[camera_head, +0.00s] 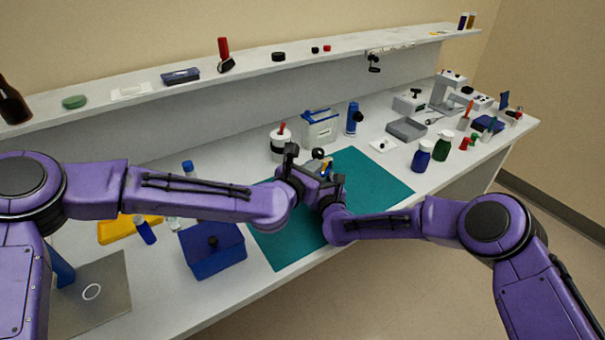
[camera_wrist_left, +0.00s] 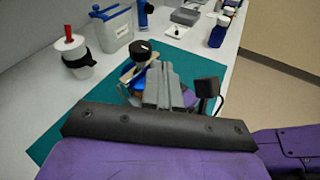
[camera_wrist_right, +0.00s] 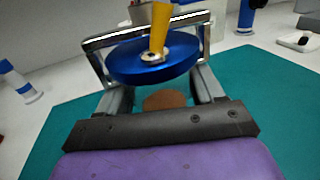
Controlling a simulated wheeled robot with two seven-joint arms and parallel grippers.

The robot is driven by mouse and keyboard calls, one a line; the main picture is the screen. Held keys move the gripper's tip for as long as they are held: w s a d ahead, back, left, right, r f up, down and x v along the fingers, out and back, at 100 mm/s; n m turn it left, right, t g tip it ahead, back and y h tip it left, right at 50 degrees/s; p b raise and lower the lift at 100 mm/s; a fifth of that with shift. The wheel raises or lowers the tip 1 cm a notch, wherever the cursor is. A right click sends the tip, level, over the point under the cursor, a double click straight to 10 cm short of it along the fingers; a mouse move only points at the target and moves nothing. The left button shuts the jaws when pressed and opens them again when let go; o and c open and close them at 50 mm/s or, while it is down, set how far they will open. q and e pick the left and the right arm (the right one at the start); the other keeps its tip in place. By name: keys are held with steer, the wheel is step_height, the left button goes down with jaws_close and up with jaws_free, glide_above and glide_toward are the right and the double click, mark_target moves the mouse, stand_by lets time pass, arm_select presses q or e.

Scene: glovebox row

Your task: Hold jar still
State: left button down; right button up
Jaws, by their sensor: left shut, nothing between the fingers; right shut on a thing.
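The jar shows in the right wrist view as a round blue lid (camera_wrist_right: 130,64) with a brown part (camera_wrist_right: 165,100) below it. A metal frame surrounds the lid, and an orange-yellow bar rises in front of it. My right gripper (camera_wrist_right: 160,90) is shut on the jar, one finger on each side; it also shows in the head view (camera_head: 331,187). My left gripper (camera_wrist_left: 160,75) is shut and empty close beside the jar. In the head view, the left gripper (camera_head: 304,172) hides much of the jar. I cannot tell whether it touches the jar.
The teal mat (camera_head: 373,178) lies under both grippers, with free room to the right. A white canister with a red handle (camera_head: 281,145) and a clear blue-lidded box (camera_head: 320,127) stand behind. A blue box (camera_head: 212,250) stands at front left, dark bottles (camera_head: 422,156) at right.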

arm_select(q)
steer(key=s+a+r, duration=0.3)
steer(key=s+r, duration=0.1)
steer(key=s, duration=0.4)
steer(key=shift+r, duration=0.3)
steer(key=shift+w, duration=0.1)
arm_select(e)
steer(key=o, duration=1.4)
